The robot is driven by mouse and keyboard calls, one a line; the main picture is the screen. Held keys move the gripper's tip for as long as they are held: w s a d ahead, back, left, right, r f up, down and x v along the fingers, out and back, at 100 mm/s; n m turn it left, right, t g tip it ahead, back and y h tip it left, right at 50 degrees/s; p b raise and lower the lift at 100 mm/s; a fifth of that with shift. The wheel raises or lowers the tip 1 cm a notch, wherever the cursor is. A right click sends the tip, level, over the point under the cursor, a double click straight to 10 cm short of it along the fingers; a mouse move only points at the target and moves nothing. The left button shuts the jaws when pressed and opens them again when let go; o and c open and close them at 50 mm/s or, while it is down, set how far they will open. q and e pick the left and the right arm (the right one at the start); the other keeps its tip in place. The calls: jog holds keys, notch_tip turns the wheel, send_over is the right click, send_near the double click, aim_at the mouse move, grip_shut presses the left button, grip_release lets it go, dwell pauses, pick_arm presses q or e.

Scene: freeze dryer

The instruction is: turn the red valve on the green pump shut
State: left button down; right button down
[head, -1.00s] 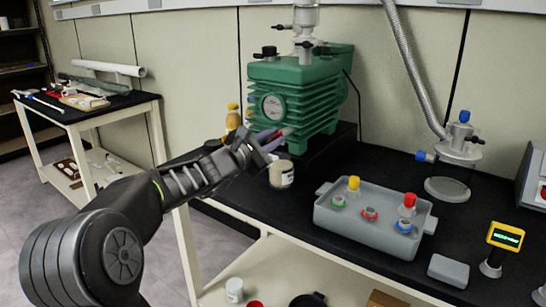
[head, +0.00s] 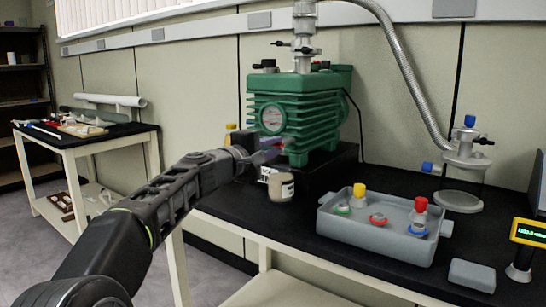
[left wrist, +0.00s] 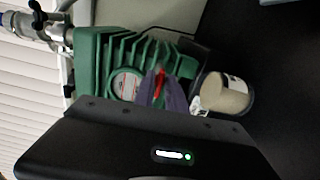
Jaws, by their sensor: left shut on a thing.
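The green pump (head: 300,115) stands on a black base on the bench in the head view, with a round gauge on its face. It also shows in the left wrist view (left wrist: 95,60). The red valve (left wrist: 160,82) is on the pump's front, beside the gauge. My left gripper (head: 272,150) has its purple fingers at the lower front of the pump; in the left wrist view its fingers (left wrist: 162,92) are shut around the red valve. The fingers hide much of the valve in the head view. My right gripper is not in view.
A labelled jar (head: 281,187) stands just below my left fingers, close to the pump. A grey tray (head: 375,245) with coloured caps is to the right. A glass vessel with a hose (head: 464,165) stands behind it. A side table (head: 85,140) is at the left.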

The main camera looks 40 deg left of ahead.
pick_arm(q)
jog(key=shift+f+m, duration=0.1)
jog(key=shift+m, duration=0.3)
jog(key=c, duration=1.6)
grip_release()
jog(key=shift+o, duration=0.2)
jog(key=shift+s, duration=0.1)
jog(key=s, duration=0.7)
jog(key=shift+s+b, duration=0.3)
jog(key=shift+d, duration=0.1)
